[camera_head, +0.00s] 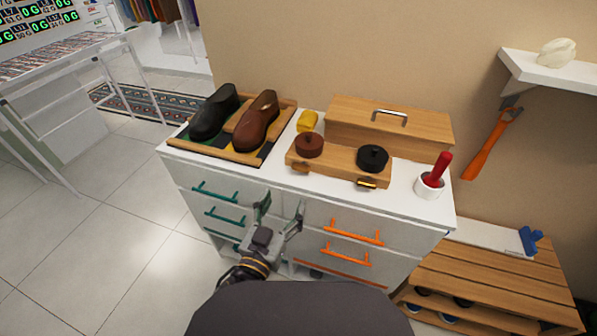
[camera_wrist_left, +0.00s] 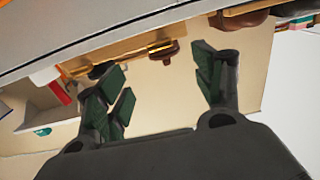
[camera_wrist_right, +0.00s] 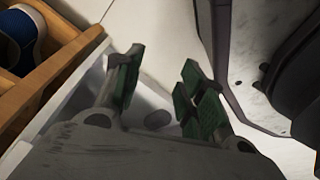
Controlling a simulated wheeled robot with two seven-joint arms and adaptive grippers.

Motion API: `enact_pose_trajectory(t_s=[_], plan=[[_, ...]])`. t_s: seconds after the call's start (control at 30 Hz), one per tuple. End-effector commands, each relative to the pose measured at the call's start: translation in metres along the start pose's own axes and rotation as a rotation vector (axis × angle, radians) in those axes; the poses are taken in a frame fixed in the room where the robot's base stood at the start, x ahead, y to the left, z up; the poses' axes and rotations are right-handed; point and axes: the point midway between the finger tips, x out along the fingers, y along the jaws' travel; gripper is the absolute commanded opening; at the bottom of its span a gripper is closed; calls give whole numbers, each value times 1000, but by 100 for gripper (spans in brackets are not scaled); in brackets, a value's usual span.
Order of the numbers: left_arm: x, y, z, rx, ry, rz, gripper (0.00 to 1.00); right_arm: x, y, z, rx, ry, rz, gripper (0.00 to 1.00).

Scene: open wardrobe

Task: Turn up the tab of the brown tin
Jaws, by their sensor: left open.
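The round brown tin (camera_head: 309,144) sits on the left of a low wooden stand (camera_head: 338,163) on the white cabinet top. A small brown-gold piece (camera_head: 300,168) sticks out at the stand's front edge below it; whether this is its tab is not clear. The tin also shows in the left wrist view (camera_wrist_left: 165,54). A black tin (camera_head: 373,157) sits to its right. My left gripper (camera_head: 278,210) is open and empty, in front of the cabinet, below and left of the brown tin. My right gripper (camera_wrist_right: 160,88) is open and empty, outside the head view.
Shoes on a tray (camera_head: 262,154), a yellow cloth (camera_head: 307,121), a wooden box (camera_head: 390,126) and a red-handled brush in a white cup (camera_head: 430,186) share the cabinet top. Teal handles (camera_head: 215,192) and orange handles (camera_head: 355,232) jut from the drawers. A slatted bench (camera_head: 490,285) stands right.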

Motion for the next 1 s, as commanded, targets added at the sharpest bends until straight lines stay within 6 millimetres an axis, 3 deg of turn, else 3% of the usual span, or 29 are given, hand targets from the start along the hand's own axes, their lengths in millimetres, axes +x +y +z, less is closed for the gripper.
enact_pose_trajectory(t_s=[0.43, 1.0], plan=[[26, 0, -1, 1, 2, 1, 68, 6, 6, 2, -1, 15, 8, 40], [62, 0, -1, 1, 2, 0, 68, 11, 12, 21, -2, 8, 14, 40]])
